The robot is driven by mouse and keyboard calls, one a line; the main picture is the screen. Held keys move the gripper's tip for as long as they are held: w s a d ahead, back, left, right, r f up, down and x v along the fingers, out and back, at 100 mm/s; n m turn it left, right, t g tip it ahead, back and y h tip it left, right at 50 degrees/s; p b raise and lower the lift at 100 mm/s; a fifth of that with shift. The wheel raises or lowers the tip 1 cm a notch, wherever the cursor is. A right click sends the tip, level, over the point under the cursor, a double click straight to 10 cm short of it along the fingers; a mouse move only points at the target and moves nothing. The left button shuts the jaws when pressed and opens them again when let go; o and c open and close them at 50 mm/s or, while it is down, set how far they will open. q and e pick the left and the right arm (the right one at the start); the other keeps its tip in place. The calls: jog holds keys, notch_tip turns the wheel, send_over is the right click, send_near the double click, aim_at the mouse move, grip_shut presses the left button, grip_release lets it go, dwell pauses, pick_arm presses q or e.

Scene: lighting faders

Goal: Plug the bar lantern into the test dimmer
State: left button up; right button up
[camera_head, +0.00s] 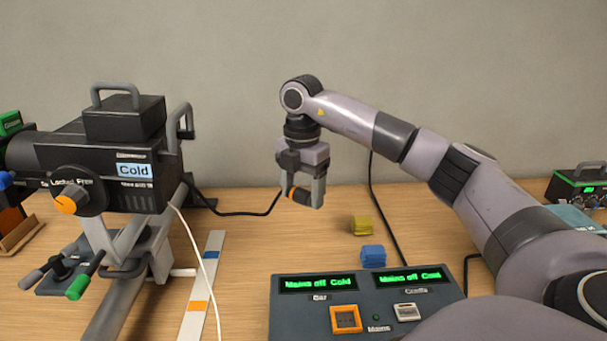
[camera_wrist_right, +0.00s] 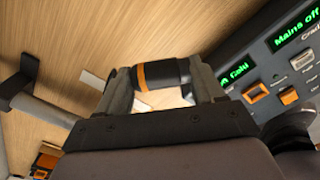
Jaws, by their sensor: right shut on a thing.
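A black lantern (camera_head: 125,150) with a "Cold" label stands on a grey stand at the left. A black cable (camera_head: 235,213) runs from behind it across the table to my right gripper (camera_head: 303,196). That gripper is shut on a black plug with an orange band (camera_wrist_right: 162,76) and holds it above the table. The plug lies sideways across the jaws in the wrist view. A grey control box (camera_head: 320,312) at the front has two green displays reading "Mains off Cold", an orange switch and a grey switch. I cannot tell which box is the test dimmer. My left gripper is out of view.
A yellow block (camera_head: 362,225) and a blue block (camera_head: 373,256) are behind the control box. A second black cable (camera_head: 377,205) runs down behind my right arm. A green-topped box (camera_head: 580,184) is at the far right. A pale strip (camera_head: 203,286) lies beside the stand.

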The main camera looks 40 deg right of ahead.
aim_at(305, 256)
jog(key=shift+s+f+n, duration=0.15)
jog(key=shift+f+n, duration=2.2)
jog(key=shift+n, duration=0.1)
jog(key=shift+s+f+n, duration=0.15)
jog(key=shift+f+n, duration=2.15)
jog(key=shift+n, duration=0.15)
jog(key=shift+f+b, duration=1.8)
jog(key=shift+f, duration=0.6)
jog(key=o, duration=1.1)
jog(key=shift+r, duration=0.1)
notch_tip(305, 256, up, 7)
